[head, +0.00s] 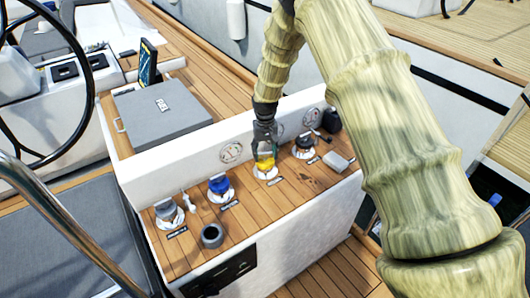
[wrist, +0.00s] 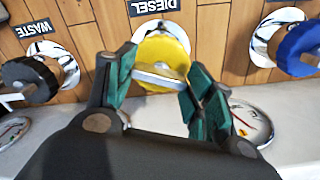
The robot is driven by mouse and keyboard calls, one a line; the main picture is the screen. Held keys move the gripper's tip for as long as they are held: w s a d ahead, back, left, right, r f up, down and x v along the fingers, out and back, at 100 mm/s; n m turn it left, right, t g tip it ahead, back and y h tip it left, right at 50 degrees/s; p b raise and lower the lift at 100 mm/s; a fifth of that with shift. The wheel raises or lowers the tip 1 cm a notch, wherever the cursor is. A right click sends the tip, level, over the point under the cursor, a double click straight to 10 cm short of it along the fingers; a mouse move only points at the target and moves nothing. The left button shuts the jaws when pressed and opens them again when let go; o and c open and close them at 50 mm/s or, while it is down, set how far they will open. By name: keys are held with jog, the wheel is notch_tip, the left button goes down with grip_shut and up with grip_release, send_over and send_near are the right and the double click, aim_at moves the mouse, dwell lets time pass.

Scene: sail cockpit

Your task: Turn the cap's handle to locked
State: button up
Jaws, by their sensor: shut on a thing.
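The yellow cap (head: 265,161) sits in a white collar on the wooden deck strip. My gripper (head: 264,152) reaches down onto the cap from above. In the wrist view my gripper (wrist: 157,85) has its green-padded fingers at either end of the handle, shut on it. Any locked mark is not readable, and the fingers hide the handle's ends.
A blue cap (head: 220,186) and a grey cap (head: 167,212) stand to the left; a black cap (head: 304,144) stands to the right. A loose dark grey ring or cup (head: 212,236) lies in front. A white wall with round gauges (head: 231,152) rises close behind.

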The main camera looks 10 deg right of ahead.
jog(key=o, duration=1)
jog(key=shift+o, duration=0.2)
notch_tip(320, 180, up, 12)
